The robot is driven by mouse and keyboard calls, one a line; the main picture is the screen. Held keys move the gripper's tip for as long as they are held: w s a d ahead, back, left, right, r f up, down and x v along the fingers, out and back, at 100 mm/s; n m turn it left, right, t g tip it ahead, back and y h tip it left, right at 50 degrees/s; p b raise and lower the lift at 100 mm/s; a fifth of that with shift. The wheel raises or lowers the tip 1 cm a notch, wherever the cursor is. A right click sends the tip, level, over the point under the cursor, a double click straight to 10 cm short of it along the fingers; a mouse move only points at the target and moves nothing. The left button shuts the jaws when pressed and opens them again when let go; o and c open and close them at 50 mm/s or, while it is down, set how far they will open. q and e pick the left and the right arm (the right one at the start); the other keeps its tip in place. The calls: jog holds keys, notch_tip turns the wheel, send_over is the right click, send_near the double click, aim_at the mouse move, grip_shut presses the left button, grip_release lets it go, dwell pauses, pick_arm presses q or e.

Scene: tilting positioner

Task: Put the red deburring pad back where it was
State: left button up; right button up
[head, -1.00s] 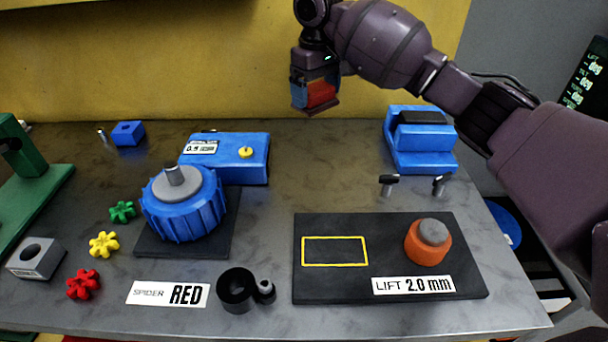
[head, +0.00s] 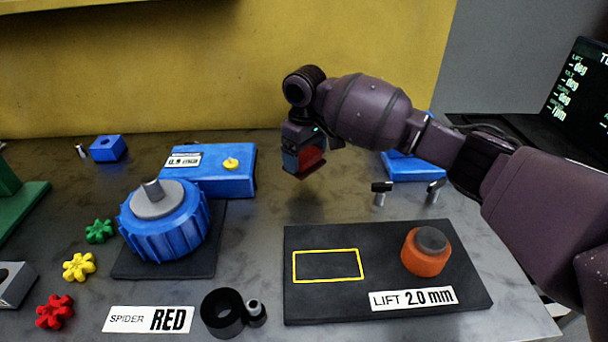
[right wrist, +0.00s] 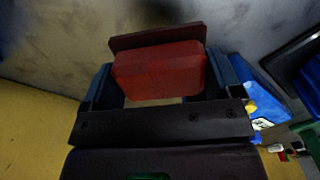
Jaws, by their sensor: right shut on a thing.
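The red deburring pad (head: 311,156) is a red block with a dark plate on its lower side. My right gripper (head: 303,158) is shut on it and holds it in the air above the back middle of the bench. In the right wrist view the pad (right wrist: 160,72) sits between the two blue-grey fingers, with its dark plate (right wrist: 157,37) at the far side. A yellow outlined rectangle (head: 328,251) is on the black mat (head: 385,238), and its inside is empty. The pad is behind and above that outline. My left gripper is not in view.
On the mat are an orange cylinder with a grey top (head: 426,252) and a "LIFT 2.0 mm" label (head: 412,299). A blue ribbed positioner (head: 165,235) and a blue box (head: 215,175) stand left. Another blue block (head: 415,170) is partly behind my right arm.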

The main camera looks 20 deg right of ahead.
aim_at(305, 186)
jog(key=shift+f, duration=0.4)
notch_tip(305, 186, down, 5)
jog(key=shift+b, duration=0.65)
jog(key=shift+f, duration=0.1)
jog(key=o, duration=0.7)
